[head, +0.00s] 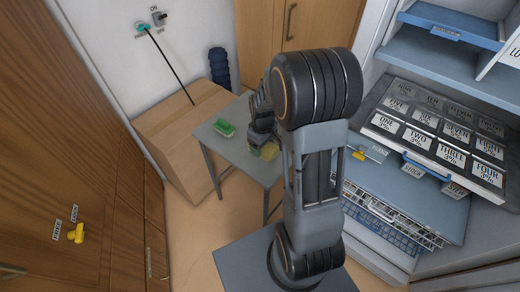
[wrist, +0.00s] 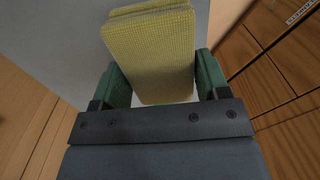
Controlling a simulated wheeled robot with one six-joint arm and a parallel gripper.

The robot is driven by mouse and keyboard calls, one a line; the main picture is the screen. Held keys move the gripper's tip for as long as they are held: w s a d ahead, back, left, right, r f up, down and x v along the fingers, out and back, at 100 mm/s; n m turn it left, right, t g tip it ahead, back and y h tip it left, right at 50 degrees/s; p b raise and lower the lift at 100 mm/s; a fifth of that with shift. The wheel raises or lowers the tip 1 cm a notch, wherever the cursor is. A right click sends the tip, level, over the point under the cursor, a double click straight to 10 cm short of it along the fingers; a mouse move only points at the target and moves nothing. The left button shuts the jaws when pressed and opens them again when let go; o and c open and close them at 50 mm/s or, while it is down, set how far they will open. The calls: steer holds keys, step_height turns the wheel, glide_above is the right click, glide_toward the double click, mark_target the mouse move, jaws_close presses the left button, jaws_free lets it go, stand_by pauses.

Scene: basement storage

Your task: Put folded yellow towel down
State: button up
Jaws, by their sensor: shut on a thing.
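The folded yellow towel (wrist: 150,50) is a thick textured block between the green fingers of my gripper (wrist: 161,80) in the wrist view. My gripper is shut on it. My arm hides some of the gripper and tabletop. I cannot tell whether the towel touches the table.
A green item (head: 224,128) lies on the table's left part. A cardboard box (head: 178,132) stands to the left, with a dark blue rolled object (head: 219,68) behind. Shelves with a labelled panel (head: 438,138) and an open drawer (head: 405,190) are at right.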

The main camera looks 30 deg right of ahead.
steer(key=w+f, duration=0.2)
steer(key=f, duration=0.1)
steer(key=w+f, duration=0.1)
steer(key=f, duration=0.1)
steer(key=shift+w+d, duration=0.35)
steer(key=shift+d, duration=0.05)
steer(key=f, duration=0.3)
steer(key=shift+w+d+f, duration=0.1)
steer(key=shift+w, duration=0.25)
steer(key=o, duration=0.8)
steer(key=shift+f, duration=0.1)
steer(key=shift+f, duration=0.2)
steer(key=r, duration=1.3)
steer(key=shift+s+r, duration=0.2)
steer(key=shift+r, duration=0.05)
steer(key=s+a+r+m+t, duration=0.1)
steer(key=s+a+r, duration=0.2)
steer(key=s, duration=0.2)
steer(key=s+a+r+m+t, duration=0.1)
steer(key=s+a+r+m, duration=0.1)
steer(key=s, duration=0.3)
steer(key=s+a+r+m+t, duration=0.1)
steer(key=s+a+r, duration=0.3)
steer(key=s, duration=0.2)
steer(key=shift+a+r+m, duration=0.15)
steer(key=shift+r+m, duration=0.25)
